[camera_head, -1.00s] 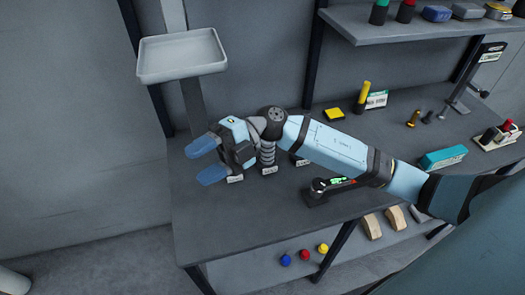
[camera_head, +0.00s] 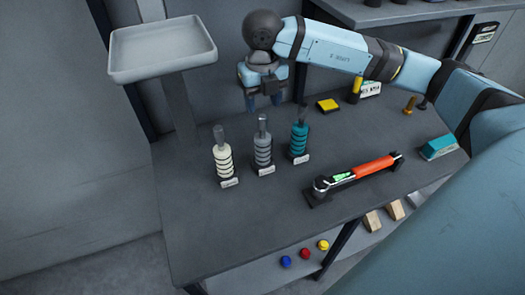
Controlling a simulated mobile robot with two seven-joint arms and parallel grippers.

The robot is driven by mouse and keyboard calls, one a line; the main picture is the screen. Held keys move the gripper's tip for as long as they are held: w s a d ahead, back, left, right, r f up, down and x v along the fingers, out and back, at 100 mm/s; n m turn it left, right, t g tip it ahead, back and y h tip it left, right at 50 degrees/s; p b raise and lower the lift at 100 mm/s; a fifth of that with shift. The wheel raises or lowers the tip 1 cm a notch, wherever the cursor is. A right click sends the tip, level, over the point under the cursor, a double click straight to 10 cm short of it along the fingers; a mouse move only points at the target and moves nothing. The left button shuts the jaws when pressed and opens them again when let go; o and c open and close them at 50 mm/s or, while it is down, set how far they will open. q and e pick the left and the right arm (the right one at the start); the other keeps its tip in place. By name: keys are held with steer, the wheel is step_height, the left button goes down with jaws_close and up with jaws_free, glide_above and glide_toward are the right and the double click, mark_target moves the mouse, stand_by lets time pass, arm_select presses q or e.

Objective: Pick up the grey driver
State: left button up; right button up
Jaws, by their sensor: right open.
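The grey driver (camera_head: 263,147) stands upright on the workbench, with a ribbed grey handle, a shaft pointing up and a small label at its foot. It is the middle one of three drivers. The white driver (camera_head: 222,157) stands to its left and the teal driver (camera_head: 299,140) to its right. My right gripper (camera_head: 263,100) is open and empty, fingers pointing down, above and behind the grey driver's top in the picture. Whether its fingers are directly over the shaft I cannot tell. My left gripper is not in view.
A torque wrench with a red handle (camera_head: 373,167) lies right of the drivers. A white tray (camera_head: 160,50) stands at the upper left. The bench front left is clear.

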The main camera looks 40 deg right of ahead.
mark_target(263, 116)
step_height(263, 116, down, 8)
steer(key=shift+s+r+p, duration=0.1)
steer(key=shift+r+p, duration=0.05)
steer(key=shift+p, duration=0.45)
steer(key=shift+c, duration=0.2)
jaws_close()
stand_by(1.0)
